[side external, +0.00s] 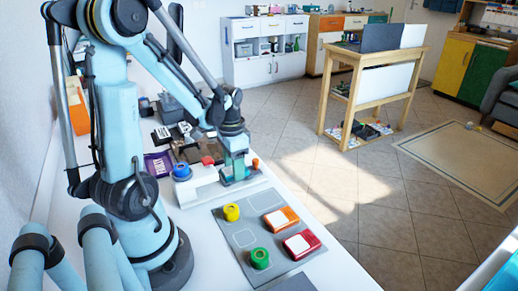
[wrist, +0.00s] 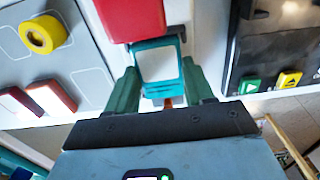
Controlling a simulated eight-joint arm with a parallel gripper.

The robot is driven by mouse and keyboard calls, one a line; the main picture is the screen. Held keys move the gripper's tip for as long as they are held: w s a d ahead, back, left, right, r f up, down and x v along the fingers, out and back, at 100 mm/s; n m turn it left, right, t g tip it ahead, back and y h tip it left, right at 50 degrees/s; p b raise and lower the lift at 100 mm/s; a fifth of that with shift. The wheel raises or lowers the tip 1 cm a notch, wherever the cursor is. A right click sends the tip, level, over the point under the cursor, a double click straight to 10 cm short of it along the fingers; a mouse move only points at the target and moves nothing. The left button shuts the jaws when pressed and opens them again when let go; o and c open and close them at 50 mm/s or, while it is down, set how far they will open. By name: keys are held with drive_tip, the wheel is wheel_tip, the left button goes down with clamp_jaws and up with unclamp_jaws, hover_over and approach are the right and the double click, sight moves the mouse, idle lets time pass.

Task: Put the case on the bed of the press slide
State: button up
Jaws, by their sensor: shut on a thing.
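My gripper (side external: 237,168) is shut on a teal case with a white label (wrist: 160,66). In the wrist view the case sits between the two green fingers. The press slide (side external: 205,190) is a white base with a blue knob (side external: 182,171), a red block (side external: 208,160) and a small orange knob (side external: 255,163). The gripper and case are at its right end, low over the white base. In the wrist view the red block (wrist: 130,17) is just beyond the case's far edge. I cannot tell whether the case touches the bed; the fingers partly hide it.
A grey mat (side external: 241,238) in front holds a yellow roll (side external: 231,212), a green roll (side external: 260,258), an orange case (side external: 283,220) and a red case (side external: 302,244). A dark device with green and yellow buttons (wrist: 270,70) lies to the right in the wrist view.

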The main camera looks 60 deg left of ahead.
drive_tip(key=shift+f, duration=0.1)
drive_tip(key=o, duration=1)
drive_tip(key=shift+o, duration=0.2)
wheel_tip(320, 180, up, 12)
drive_tip(key=w+d+t, duration=0.1)
drive_tip(key=d+t, duration=0.2)
drive_tip(key=d, duration=0.5)
drive_tip(key=w+d+t, duration=0.2)
drive_tip(key=d+t, duration=0.2)
drive_tip(key=d, duration=0.5)
drive_tip(key=shift+w+f, duration=0.25)
drive_tip(key=shift+w, duration=0.05)
